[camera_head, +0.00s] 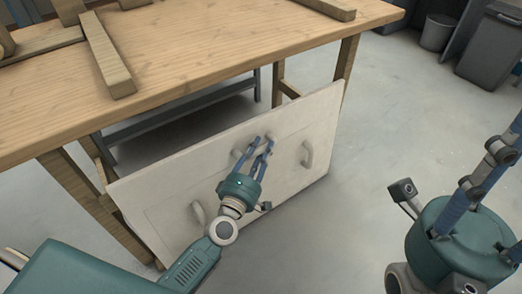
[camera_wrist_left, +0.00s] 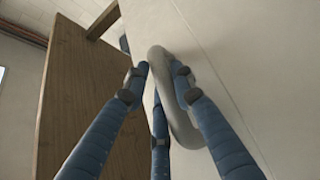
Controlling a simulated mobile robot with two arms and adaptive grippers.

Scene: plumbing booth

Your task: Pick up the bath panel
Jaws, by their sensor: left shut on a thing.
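The bath panel (camera_head: 285,130) is a pale flat board with several handles on its face. It leans upright against the side of the wooden workbench. My left gripper (camera_head: 262,146) is at a handle in the upper middle of the panel. In the left wrist view its blue fingers close around a grey looped handle (camera_wrist_left: 183,115), with the panel face (camera_wrist_left: 260,60) behind it. Another handle (camera_head: 308,154) is to the right and one (camera_head: 198,214) is at lower left; both are free. My right gripper is at the right edge of the head view, its fingertips cut off.
The wooden workbench (camera_head: 200,50) stands behind the panel, with timber pieces (camera_head: 105,55) on top. A bench leg (camera_head: 95,205) is close to the panel's left end. Grey floor to the right is clear; bins (camera_head: 490,45) stand at far right.

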